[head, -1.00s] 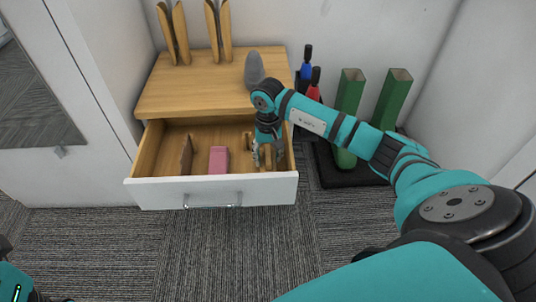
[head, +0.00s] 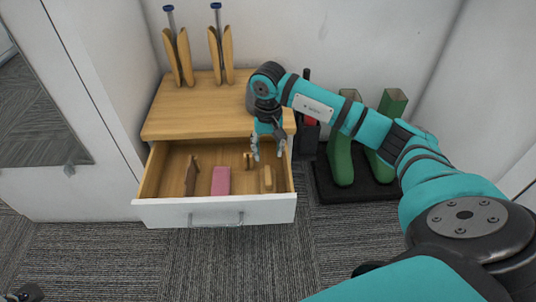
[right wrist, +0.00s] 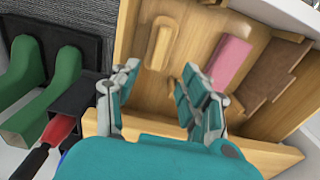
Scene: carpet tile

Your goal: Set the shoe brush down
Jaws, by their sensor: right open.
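The shoe brush (head: 267,178), a light wooden bar, rests in the right part of the open drawer (head: 160,211), near its front. It also shows in the right wrist view (right wrist: 160,42). My right gripper (head: 268,155) is open and empty above the drawer, just behind the brush and apart from it. In the right wrist view its two spread fingers (right wrist: 158,95) have the brush beyond them. Only a small dark part of my left arm shows at the bottom left corner; its jaws cannot be made out.
The drawer also holds a pink block (head: 221,181), a brown wooden piece (head: 191,176) and a small wooden item (head: 249,161). Wooden shoe trees (head: 180,58) stand on the cabinet top (head: 190,115). Green boots (head: 341,155) stand on a black tray (head: 350,193) at right.

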